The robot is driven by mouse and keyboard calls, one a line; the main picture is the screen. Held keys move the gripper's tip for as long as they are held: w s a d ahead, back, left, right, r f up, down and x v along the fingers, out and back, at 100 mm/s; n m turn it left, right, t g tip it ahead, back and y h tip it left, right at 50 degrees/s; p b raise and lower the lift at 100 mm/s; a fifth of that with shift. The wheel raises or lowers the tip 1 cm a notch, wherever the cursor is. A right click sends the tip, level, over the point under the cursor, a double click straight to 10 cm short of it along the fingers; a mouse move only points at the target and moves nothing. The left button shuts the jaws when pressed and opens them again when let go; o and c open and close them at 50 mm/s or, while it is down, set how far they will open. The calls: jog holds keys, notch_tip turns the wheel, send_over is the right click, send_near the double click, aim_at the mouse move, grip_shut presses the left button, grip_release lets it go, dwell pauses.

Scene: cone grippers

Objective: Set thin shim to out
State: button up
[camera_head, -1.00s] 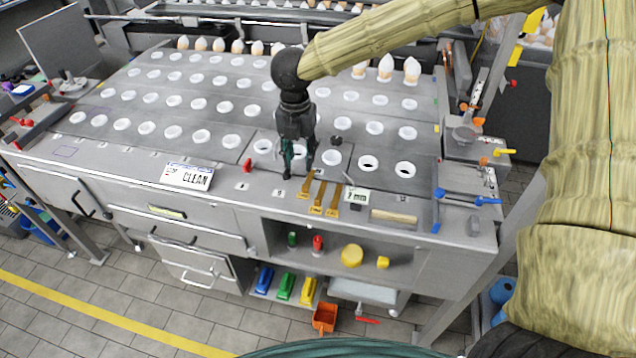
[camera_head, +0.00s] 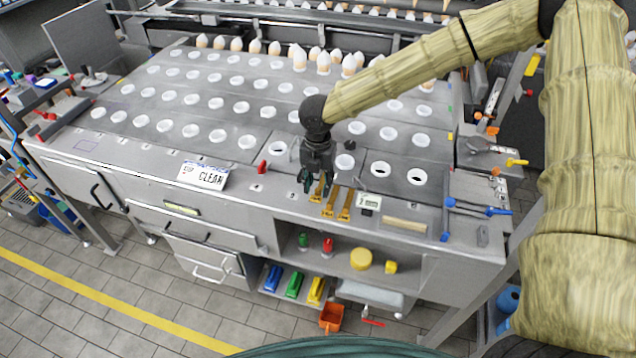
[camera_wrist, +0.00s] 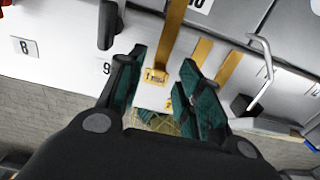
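Three yellow strip shims lie side by side at the table's front edge in the head view: a left one (camera_head: 318,190), a middle one (camera_head: 330,204) and a right one (camera_head: 346,206). My gripper (camera_head: 317,187) is low over the left shim. In the wrist view my gripper (camera_wrist: 160,65) is open, with a teal finger on each side of the left shim (camera_wrist: 176,32). Its end tab carries a small label that seems to begin with 1. I cannot tell whether the fingers touch it. The other two shims show to the right in the wrist view.
A small gauge-like block (camera_head: 370,202) and a tan bar (camera_head: 404,224) lie right of the shims. A red knob (camera_head: 263,167) and a CLEAN sign (camera_head: 204,175) are to the left. White-ringed holes fill the table behind. Below is an open shelf (camera_head: 345,245).

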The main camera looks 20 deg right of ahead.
aim_at(314, 207)
jog(key=shift+f, duration=0.55)
jog(key=shift+c, duration=0.2)
grip_shut()
jog(key=shift+a, duration=0.1)
jog(key=s+a, duration=0.1)
jog(key=s, duration=0.1)
jog(key=s+a, duration=0.1)
jog(key=shift+s+a, duration=0.2)
jog(key=shift+s, duration=0.15)
jog(key=shift+d, duration=0.1)
